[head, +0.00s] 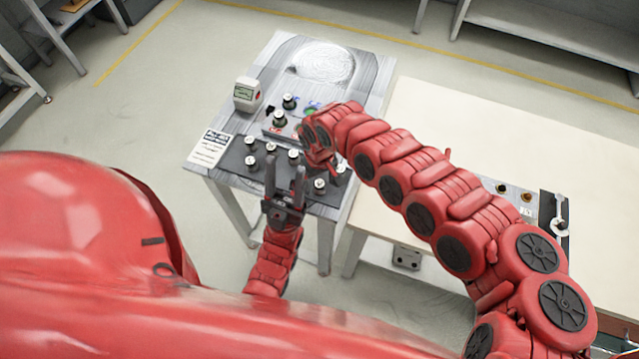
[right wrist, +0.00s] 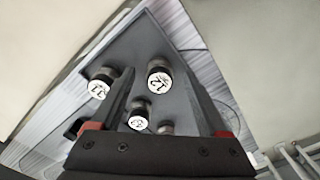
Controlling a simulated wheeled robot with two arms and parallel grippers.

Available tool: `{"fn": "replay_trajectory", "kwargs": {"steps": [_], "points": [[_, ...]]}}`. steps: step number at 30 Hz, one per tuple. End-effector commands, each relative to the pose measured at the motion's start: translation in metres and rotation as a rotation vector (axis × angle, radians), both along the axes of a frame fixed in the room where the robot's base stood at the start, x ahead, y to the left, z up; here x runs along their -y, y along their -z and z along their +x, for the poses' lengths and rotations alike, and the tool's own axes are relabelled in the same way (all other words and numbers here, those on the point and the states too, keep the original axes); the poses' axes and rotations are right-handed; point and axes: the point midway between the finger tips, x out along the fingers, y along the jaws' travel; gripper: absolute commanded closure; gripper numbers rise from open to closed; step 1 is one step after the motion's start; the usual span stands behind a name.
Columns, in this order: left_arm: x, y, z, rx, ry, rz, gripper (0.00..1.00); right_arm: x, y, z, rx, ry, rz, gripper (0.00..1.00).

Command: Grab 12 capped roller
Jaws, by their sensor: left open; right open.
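The capped roller marked 12 (right wrist: 158,82) stands on the dark tray (right wrist: 180,40) in the right wrist view. Its white cap shows between the fingers of my right gripper (right wrist: 150,60), which is open and empty. I cannot tell whether the fingers reach it. In the head view my right gripper (head: 326,164) is partly hidden by its own wrist, over the right part of the tray. The caps are too small to read there. My left gripper (head: 285,168) is open and empty, its fingers upright at the tray's front edge.
In the right wrist view, a capped roller (right wrist: 100,84) is at left and another (right wrist: 139,116) is nearer. A pale table (head: 440,120) adjoins at right.

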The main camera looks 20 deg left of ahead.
Motion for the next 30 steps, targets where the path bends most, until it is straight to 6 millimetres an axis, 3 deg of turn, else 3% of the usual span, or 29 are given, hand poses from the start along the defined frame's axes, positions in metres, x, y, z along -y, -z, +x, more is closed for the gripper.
{"fn": "replay_trajectory", "kwargs": {"steps": [10, 23, 30], "points": [[0.0000, -0.0022, 0.0001, 0.000, 0.000, 0.000, 0.50, 0.0004, 0.0099, 0.0003, 0.001, -0.001, -0.001, 0.22], [0.0000, -0.0022, 0.0001, 0.000, 0.000, 0.000, 0.50, 0.0004, 0.0096, 0.0003, 0.001, 0.000, 0.000, 0.99], [0.0000, -0.0022, 0.0001, -0.001, 0.000, 0.000, 0.50, 0.0001, 0.0094, 0.0004, 0.001, 0.000, 0.000, 1.00]]}}
